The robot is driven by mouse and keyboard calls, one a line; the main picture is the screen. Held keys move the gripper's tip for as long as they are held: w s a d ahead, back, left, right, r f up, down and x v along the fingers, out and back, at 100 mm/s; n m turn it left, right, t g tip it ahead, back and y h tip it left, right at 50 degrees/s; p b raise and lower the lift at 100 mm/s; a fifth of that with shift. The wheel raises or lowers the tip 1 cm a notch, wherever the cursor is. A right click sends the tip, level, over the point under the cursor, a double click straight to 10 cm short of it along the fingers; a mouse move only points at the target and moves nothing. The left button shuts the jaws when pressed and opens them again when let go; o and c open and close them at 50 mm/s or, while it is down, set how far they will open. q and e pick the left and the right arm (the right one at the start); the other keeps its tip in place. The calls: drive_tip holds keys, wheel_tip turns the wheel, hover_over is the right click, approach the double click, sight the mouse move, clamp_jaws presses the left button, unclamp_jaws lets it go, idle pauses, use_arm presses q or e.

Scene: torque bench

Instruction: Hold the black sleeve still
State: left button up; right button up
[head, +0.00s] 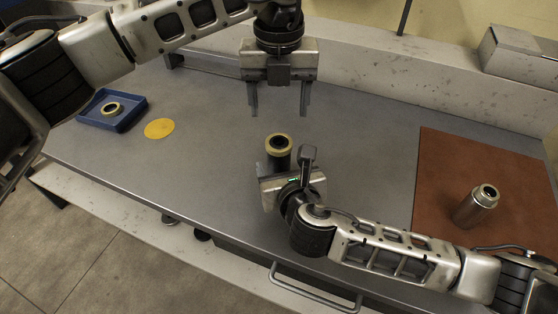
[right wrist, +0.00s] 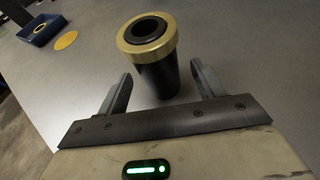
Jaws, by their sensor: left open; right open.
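The black sleeve (head: 279,157) stands upright on the grey bench, with a gold ring on its top. In the right wrist view the sleeve (right wrist: 155,78) stands just ahead of my right gripper (right wrist: 160,82), whose two fingers are open with the sleeve's lower body at their tips. Whether the fingers touch it I cannot tell. In the head view my right gripper (head: 278,170) is low at the sleeve's near side, its fingers partly hidden. My left gripper (head: 279,112) is open and empty above and behind the sleeve, fingers pointing down.
A blue tray (head: 125,123) holding a gold-and-black ring (head: 111,109) sits at the left, beside a yellow disc (head: 159,128). A metal cylinder (head: 473,211) stands on a brown mat (head: 440,166) at the right. A grey metal box (head: 520,55) is at the back right. Bench around the sleeve is clear.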

drive_tip(key=shift+x, duration=1.35)
